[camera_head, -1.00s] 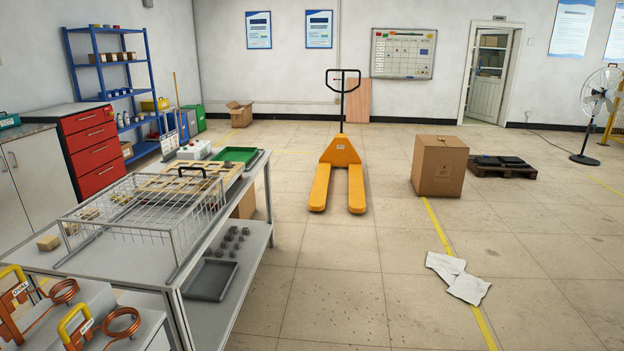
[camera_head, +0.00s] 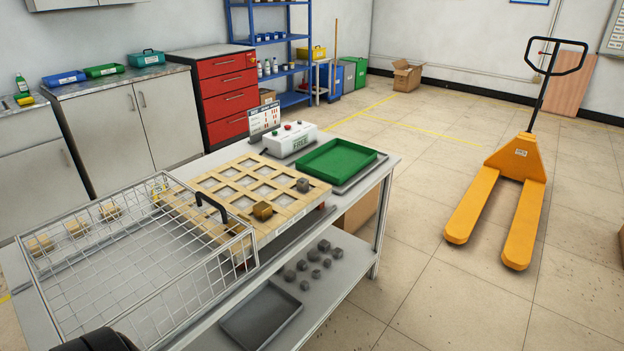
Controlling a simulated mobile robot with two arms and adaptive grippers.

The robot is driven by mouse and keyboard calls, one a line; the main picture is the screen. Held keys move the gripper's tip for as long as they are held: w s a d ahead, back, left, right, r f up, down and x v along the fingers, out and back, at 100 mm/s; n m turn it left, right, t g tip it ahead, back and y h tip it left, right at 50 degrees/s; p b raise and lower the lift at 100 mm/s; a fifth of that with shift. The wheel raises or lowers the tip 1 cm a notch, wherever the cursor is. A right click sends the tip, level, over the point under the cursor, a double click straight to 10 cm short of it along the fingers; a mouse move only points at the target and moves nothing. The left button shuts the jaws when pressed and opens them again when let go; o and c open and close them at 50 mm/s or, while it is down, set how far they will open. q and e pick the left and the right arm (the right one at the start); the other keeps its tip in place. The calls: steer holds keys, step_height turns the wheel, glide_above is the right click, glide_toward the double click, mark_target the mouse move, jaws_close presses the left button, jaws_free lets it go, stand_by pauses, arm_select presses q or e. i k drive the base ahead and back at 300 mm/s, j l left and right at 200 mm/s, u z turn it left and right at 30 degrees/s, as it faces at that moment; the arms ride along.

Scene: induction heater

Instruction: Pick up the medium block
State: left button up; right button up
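Several tan blocks stand in a row along the left side of the workbench, seen through the wire basket: one at the near left (camera_head: 40,245), one behind it (camera_head: 77,228) and one farther back (camera_head: 110,211). A brown-gold block (camera_head: 262,211) and a dark grey block (camera_head: 303,185) sit on the wooden grid tray (camera_head: 240,170). Several small grey blocks (camera_head: 313,257) lie on the lower shelf. I cannot tell which block is the medium one. No gripper fingers show; a black rounded part at the bottom left edge seems to be mine.
The wire basket (camera_head: 215,262) covers the near part of the workbench (camera_head: 388,168). A green tray (camera_head: 337,162) and a white control box (camera_head: 291,139) stand at its far end. A yellow pallet jack (camera_head: 515,165) stands to the right. The floor between is clear.

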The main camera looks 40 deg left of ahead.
mark_target(263, 211)
steer(key=i, duration=0.8)
steer(key=i+u, duration=0.15)
steer(key=i, duration=0.65)
steer(key=i+l, duration=0.15)
steer(key=i, duration=0.65)
steer(key=u, duration=0.4)
steer(key=i+u, duration=0.1)
steer(key=u, duration=0.75)
steer(key=l+u, duration=0.1)
steer(key=u, duration=0.35)
steer(key=i+l+u, duration=0.1)
steer(key=u, duration=0.75)
